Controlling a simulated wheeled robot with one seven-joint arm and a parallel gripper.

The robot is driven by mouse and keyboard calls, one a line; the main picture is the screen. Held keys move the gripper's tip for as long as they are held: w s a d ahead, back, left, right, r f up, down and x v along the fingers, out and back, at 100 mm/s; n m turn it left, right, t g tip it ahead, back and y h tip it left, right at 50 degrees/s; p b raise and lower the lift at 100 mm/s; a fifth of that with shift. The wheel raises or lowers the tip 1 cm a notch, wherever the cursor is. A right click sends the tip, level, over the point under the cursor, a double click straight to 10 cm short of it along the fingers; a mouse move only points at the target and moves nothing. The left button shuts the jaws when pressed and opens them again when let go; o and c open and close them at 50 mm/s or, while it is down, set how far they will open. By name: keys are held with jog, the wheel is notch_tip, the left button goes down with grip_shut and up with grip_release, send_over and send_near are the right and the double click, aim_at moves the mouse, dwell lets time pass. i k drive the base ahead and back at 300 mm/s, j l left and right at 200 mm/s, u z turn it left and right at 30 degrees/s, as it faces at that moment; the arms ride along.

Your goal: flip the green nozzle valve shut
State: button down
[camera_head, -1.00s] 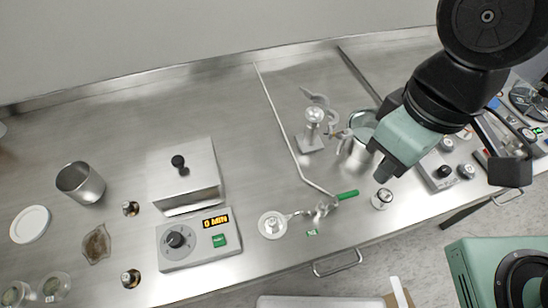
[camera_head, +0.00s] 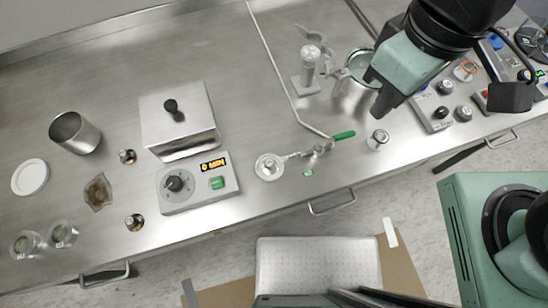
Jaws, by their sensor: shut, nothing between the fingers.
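The green valve handle (camera_head: 344,135) is a small green lever on the metal nozzle valve (camera_head: 321,148) near the bench's front edge. It points to the right and slightly up in the picture. A thin bent metal tube runs from the valve up and back along the bench. A short fitting joins the valve to a round metal flange (camera_head: 269,167) on its left. My gripper (camera_head: 378,112) is above and to the right of the handle, pointing down, apart from it. Its fingers look shut and empty, though they are small in the picture.
A metal stand with a clamp (camera_head: 308,70) and a steel pot (camera_head: 350,95) stand behind the valve. A small metal cylinder (camera_head: 377,139) is right of the handle. A timer box (camera_head: 196,184) and a lidded metal box (camera_head: 178,118) are at left. Bare bench lies left of the tube.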

aim_at(321, 143)
jog(key=k+l+u, duration=0.65)
jog(key=k+j, duration=0.05)
jog(key=k, duration=0.05)
